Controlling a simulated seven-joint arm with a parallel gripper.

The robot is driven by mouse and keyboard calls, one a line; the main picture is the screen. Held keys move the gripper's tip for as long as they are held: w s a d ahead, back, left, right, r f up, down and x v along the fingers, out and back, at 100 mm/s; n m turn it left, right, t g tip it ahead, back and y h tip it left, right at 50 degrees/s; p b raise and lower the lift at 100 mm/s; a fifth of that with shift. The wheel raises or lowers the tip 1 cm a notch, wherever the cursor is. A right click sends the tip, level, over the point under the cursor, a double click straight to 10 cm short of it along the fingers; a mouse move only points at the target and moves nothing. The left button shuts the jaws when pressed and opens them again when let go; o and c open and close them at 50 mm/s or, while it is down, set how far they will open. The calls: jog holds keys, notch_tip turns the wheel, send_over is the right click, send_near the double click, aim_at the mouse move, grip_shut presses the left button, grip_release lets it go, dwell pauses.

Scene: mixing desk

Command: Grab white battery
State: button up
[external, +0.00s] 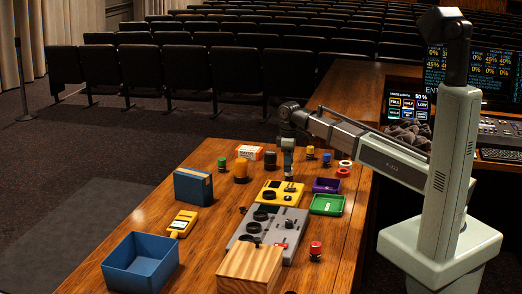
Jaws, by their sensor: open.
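I cannot make out a white battery for certain in the external view. My gripper (288,176) points down over the right part of a yellow control box (270,196). Its fingers are too small here to show any gap. I cannot tell whether it touches the box, and nothing is clearly held. Small cylinders stand around the table: one with a yellow top (310,152), one with a blue top (326,158), one with a green top (221,164) and one with a red top (315,250).
A grey control box (290,228) and a wooden block (249,268) stand in front. A blue bin (139,264), a yellow meter (182,223) and a blue box (193,186) are left. Purple (327,185) and green (326,204) trays are right. Bare wood lies front-left.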

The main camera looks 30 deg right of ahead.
aim_at(287, 172)
jog(key=shift+w+d+f, duration=0.15)
jog(key=shift+f, duration=2.4)
grip_shut()
